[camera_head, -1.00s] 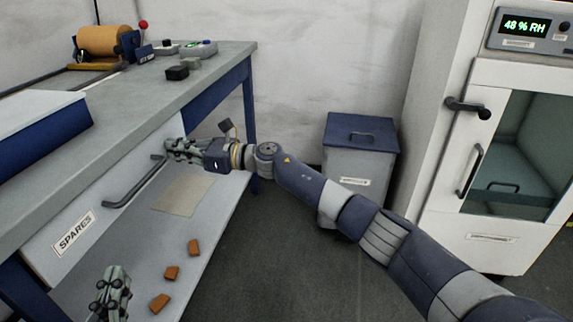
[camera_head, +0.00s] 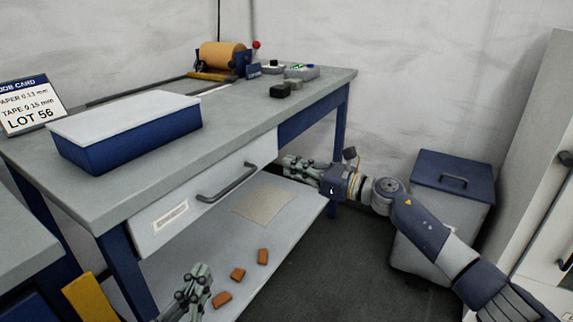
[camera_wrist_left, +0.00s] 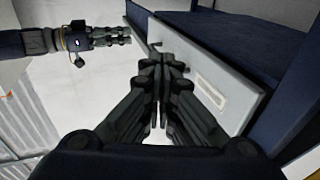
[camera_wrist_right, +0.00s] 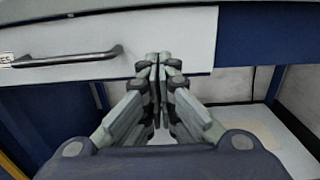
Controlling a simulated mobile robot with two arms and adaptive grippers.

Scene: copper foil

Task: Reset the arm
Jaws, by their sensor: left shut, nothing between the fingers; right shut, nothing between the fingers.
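My right gripper (camera_head: 300,168) reaches in from the right in the head view, near the right end of the white drawer (camera_head: 150,232) under the workbench. Its fingers are together and empty in the right wrist view (camera_wrist_right: 158,75). My left gripper (camera_head: 192,290) is low at the bottom of the head view, in front of the lower shelf (camera_head: 300,222). Its fingers are together and empty in the left wrist view (camera_wrist_left: 160,80). The drawer's dark handle (camera_head: 228,182) lies between the two grippers and neither holds it.
Several orange-brown pieces (camera_head: 238,274) and a tan sheet (camera_head: 264,204) lie on the lower shelf. A blue box with a white lid (camera_head: 128,138) and a paper roll (camera_head: 222,56) stand on the bench. A lidded bin (camera_head: 420,240) stands beside my right arm.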

